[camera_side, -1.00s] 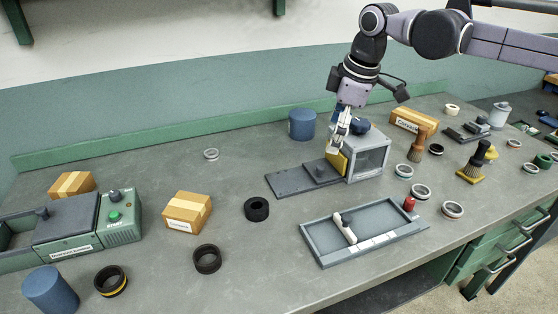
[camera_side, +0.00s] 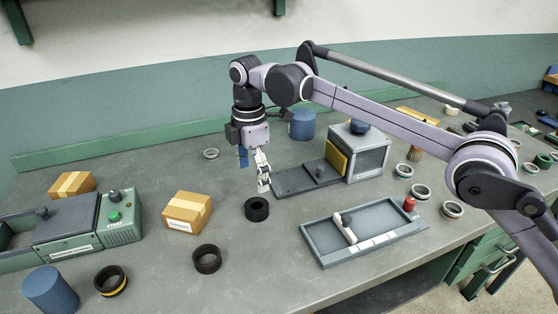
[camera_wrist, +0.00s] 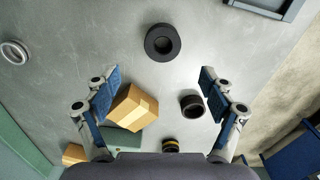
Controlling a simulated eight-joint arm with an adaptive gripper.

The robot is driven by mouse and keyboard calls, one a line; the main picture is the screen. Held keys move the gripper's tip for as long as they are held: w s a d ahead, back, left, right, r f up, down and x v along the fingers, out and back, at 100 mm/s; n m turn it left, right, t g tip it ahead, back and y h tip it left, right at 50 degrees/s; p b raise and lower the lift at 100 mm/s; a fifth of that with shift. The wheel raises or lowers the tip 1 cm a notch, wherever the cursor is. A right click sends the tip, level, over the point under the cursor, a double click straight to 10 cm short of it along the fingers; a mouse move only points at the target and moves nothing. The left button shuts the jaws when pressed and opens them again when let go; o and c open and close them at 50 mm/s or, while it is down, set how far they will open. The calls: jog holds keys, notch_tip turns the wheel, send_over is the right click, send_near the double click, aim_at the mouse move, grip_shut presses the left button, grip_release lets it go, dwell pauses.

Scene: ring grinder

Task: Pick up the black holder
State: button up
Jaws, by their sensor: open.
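A short, thick black ring, which looks like the black holder (camera_side: 257,209), lies flat on the grey bench in the side view. In the wrist view the black holder (camera_wrist: 163,42) is at upper centre, with its round hole facing up. My gripper (camera_side: 264,187) hangs pointing down just above and slightly behind it.
A second black ring (camera_side: 207,258) and a yellow-banded ring (camera_side: 110,281) lie nearer the front left. A cardboard box (camera_side: 187,211) stands left of the holder. A dark plate (camera_side: 295,181) with a grey box machine (camera_side: 366,158) is behind right. A tray (camera_side: 365,230) is at right.

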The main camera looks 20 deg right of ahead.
aim_at(255, 205)
jog(key=shift+s+f, duration=0.15)
jog(key=shift+f, duration=2.25)
jog(key=shift+s+f, duration=0.1)
jog(key=shift+f, duration=2.3)
jog(key=c, duration=1.3)
